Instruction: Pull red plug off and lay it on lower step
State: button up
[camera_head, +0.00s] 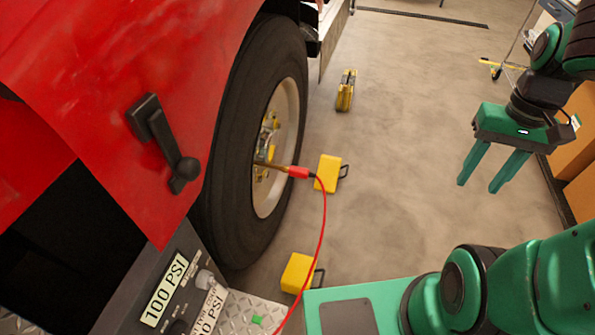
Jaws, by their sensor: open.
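The red plug (299,172) sits on the end of a brass-coloured stem that sticks out from the wheel hub. A red hose (322,225) runs from the plug down toward the step. The lower step (240,311) is a diamond-plate metal surface at the bottom of the picture, partly cut off by the frame edge. My gripper (479,184) is open and empty at the right, fingers pointing down, well apart from the plug.
The big black tire (232,150) and red truck body (180,50) fill the left. Yellow chocks (328,173) (297,272) and a yellow case (346,90) are on the floor. A panel marked 100 PSI (163,290) stands beside the step.

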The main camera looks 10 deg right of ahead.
jog(key=w+a+f+n+g+y, duration=0.1)
jog(key=w+a+f+n+y, duration=0.15)
jog(key=w+f, duration=0.75)
jog(key=m+t+y, duration=0.2)
jog(key=t+y, duration=0.6)
jog(key=y, duration=0.6)
send_near(293, 171)
jog(key=shift+w+a+f, duration=0.35)
jog(key=shift+w+f, duration=0.5)
jog(key=shift+x, duration=4.55)
jog(key=shift+r, duration=0.1)
